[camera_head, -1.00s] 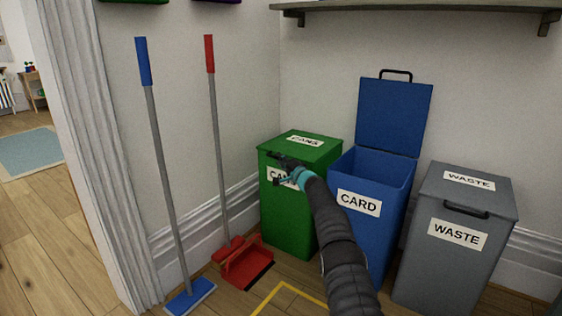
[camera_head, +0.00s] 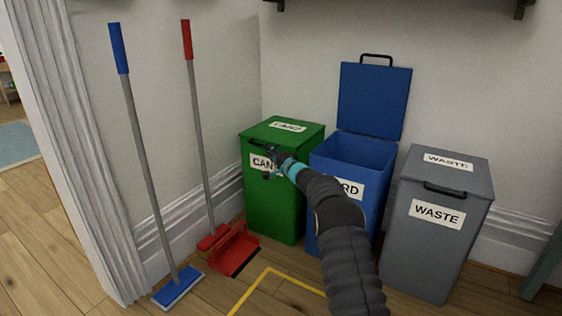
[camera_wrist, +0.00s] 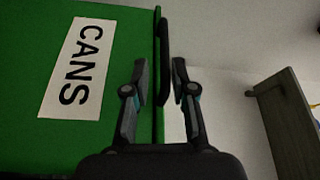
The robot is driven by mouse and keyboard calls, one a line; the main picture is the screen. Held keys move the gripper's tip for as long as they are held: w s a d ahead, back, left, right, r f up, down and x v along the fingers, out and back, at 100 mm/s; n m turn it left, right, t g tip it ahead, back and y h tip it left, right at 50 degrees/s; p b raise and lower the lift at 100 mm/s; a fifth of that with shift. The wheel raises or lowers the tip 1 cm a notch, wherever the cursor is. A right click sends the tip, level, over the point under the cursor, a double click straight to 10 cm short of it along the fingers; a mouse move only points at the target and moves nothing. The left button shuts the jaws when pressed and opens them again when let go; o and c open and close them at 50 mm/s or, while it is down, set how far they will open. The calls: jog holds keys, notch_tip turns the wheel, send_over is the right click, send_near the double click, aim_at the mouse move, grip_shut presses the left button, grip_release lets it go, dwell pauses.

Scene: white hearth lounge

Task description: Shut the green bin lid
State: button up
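The green bin (camera_head: 275,215) marked CANS stands at the left of the bin row. Its green lid (camera_head: 300,135) lies flat on the rim and looks shut. My gripper (camera_head: 266,158) is at the bin's upper front, by the lid's front edge, and covers part of the front label. In the wrist view my gripper (camera_wrist: 159,78) is open, with its fingertips apart on either side of the dark lid handle (camera_wrist: 164,45). I cannot tell whether a finger touches the handle. The green face with the CANS label (camera_wrist: 78,68) fills the left of that view.
A blue bin (camera_head: 355,150) stands close on the right with its lid (camera_head: 374,100) raised. A grey waste bin (camera_head: 435,245) is further right, lid down. A blue mop (camera_head: 150,170) and a red dustpan (camera_head: 235,250) with long-handled brush stand left. Yellow tape marks the floor.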

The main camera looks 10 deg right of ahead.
jog(key=v, duration=0.7)
jog(key=shift+d, duration=0.1)
